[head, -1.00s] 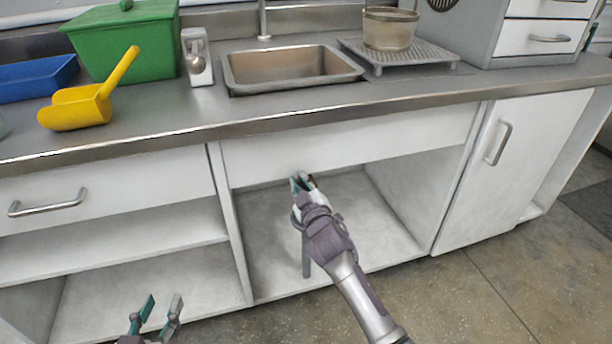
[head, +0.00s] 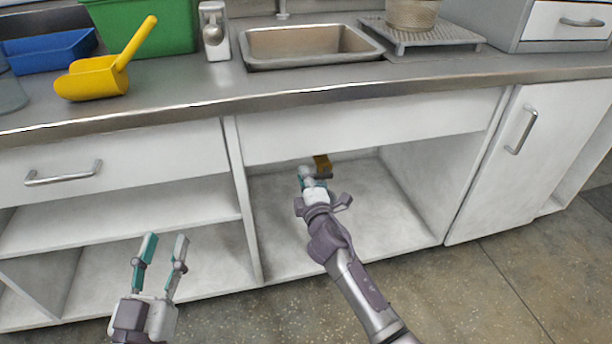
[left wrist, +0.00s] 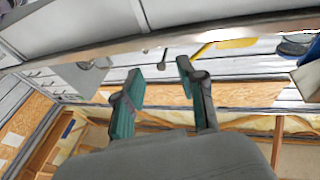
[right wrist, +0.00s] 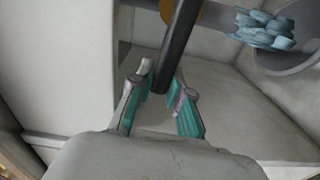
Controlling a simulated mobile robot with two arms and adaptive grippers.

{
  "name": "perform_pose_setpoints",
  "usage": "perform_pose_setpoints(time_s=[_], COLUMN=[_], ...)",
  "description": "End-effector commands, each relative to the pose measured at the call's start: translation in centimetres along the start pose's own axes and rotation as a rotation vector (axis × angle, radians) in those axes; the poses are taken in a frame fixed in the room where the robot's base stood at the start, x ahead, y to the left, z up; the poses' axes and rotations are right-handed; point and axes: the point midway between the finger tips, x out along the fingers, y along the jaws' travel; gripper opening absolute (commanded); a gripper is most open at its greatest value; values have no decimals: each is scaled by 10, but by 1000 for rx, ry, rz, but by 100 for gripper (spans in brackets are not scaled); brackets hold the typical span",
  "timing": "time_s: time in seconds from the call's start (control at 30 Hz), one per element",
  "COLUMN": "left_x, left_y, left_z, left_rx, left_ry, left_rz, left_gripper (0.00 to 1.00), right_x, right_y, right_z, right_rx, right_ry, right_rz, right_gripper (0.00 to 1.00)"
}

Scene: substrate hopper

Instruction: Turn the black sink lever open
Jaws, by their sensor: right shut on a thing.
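The black lever (right wrist: 180,42) comes down from the top of the right wrist view, with its lower end between my right gripper's fingers. A brass-coloured part (right wrist: 188,10) is at the lever's upper end. My right gripper (right wrist: 160,92) is shut on the lever, inside the open space under the sink. In the head view my right gripper (head: 312,178) hides most of the lever, and a brass-coloured piece (head: 322,166) shows just behind it. My left gripper (head: 162,250) is open and empty in front of the lower shelves; it also shows in the left wrist view (left wrist: 160,78).
The steel sink (head: 310,44) is in the counter above. The panel below the counter edge (head: 370,125) hangs over my right gripper. A grey round part with light-blue pieces (right wrist: 265,32) is right of the lever. A cabinet wall (head: 420,170) stands to the right.

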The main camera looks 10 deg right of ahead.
Motion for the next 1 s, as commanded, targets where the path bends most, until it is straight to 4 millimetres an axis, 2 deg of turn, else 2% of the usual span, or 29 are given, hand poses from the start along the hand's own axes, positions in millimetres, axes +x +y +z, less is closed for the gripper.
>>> perform_pose_setpoints(time_s=[0.3, 0.8, 0.83, 0.97, 1.0], left_x=[0, 0, 0, 0, 0], left_y=[2, 3, 3, 3, 3], left_z=[-15, -17, -17, -17, -17], left_rx=[-3, -3, -3, -3, -3], left_ry=[90, 103, 103, 103, 102], left_rz=[5, 6, 6, 6, 6], left_gripper=[40, 40, 40, 40, 40], right_x=[0, 0, 0, 0, 0], right_y=[-8, -9, -9, -9, -8], right_z=[0, 0, 0, 0, 0], right_rx=[-101, -118, -117, -116, -116], right_ry=[2, 2, 2, 1, 1], right_rz=[-2, -2, -2, -2, -2], right_gripper=[0, 0, 22, 44, 44])
